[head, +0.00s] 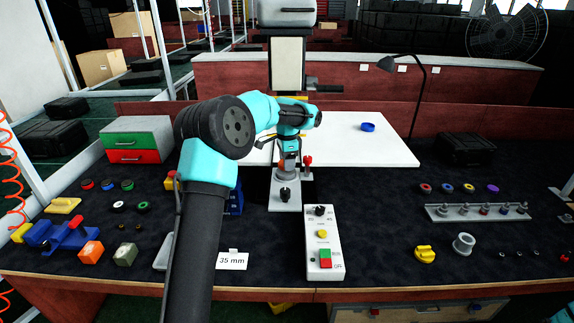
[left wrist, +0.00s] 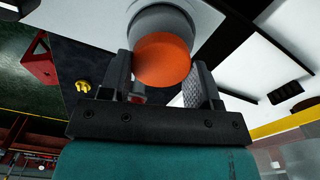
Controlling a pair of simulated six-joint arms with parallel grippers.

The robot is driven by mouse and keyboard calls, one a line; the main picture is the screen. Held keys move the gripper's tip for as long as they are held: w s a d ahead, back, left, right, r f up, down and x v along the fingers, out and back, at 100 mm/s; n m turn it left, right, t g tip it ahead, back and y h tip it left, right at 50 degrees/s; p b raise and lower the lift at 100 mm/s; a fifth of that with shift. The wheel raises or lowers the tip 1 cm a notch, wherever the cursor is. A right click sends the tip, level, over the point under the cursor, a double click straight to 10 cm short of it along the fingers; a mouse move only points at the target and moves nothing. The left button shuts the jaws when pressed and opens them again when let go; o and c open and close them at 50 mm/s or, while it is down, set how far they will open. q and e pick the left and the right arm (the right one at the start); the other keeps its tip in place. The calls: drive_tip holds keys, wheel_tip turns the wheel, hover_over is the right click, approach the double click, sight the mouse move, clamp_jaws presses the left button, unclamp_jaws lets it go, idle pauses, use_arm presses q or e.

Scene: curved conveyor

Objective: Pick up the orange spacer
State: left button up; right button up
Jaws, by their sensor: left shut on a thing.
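The orange spacer (head: 287,171) is at the middle of the bench in the head view, just under my left gripper (head: 288,158). In the left wrist view the spacer (left wrist: 163,60) shows as a round orange face between the two fingers of my left gripper (left wrist: 163,82), which is shut on it. A grey cylinder (left wrist: 160,20) lies directly beyond the spacer in that view. Whether the two touch I cannot tell. My right gripper is not in view.
A pale fixture (head: 284,194) with a black knob and a red-topped lever (head: 307,161) stands close by the spacer. In front is a control box (head: 323,245). A white board (head: 375,150) holds a blue ring (head: 368,127). Colored rings and small parts lie on both sides.

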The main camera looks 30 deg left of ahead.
use_arm(q)
drive_tip(key=shift+r, duration=0.85)
drive_tip(key=shift+s+d+r, duration=0.1)
drive_tip(key=shift+s+d, duration=0.05)
drive_tip(key=shift+s, duration=0.1)
drive_tip(key=s+d+r, duration=0.1)
drive_tip(key=s+d, duration=0.7)
drive_tip(key=s, duration=0.5)
drive_tip(key=shift+r, duration=0.15)
